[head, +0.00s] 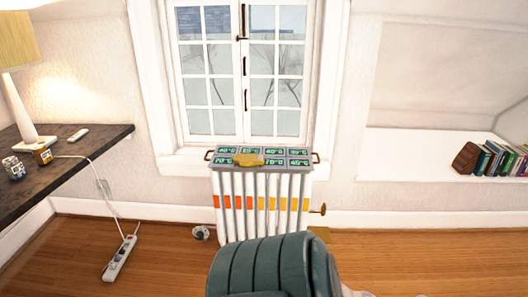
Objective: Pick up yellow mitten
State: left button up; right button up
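The yellow mitten (248,159) lies flat on a grey tray (222,166) with green digit-like panels and side handles. The tray rests on top of the white radiator (262,188) below the window. The mitten is small in the head view and lies left of the tray's middle, near its front edge. Nothing covers it. Neither of my grippers shows in this view.
A dark green ridged thing, perhaps a chair back (265,268), stands in front of the radiator. A dark desk (70,165) with a lamp (20,90) is left. A power strip (120,258) and a small round object (201,233) lie on the floor.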

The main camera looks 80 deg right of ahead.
aim_at(243, 160)
jog(key=z, duration=2.6)
jog(key=i+j+z, duration=0.2)
jog(key=i, duration=2.05)
jog(key=l, duration=0.1)
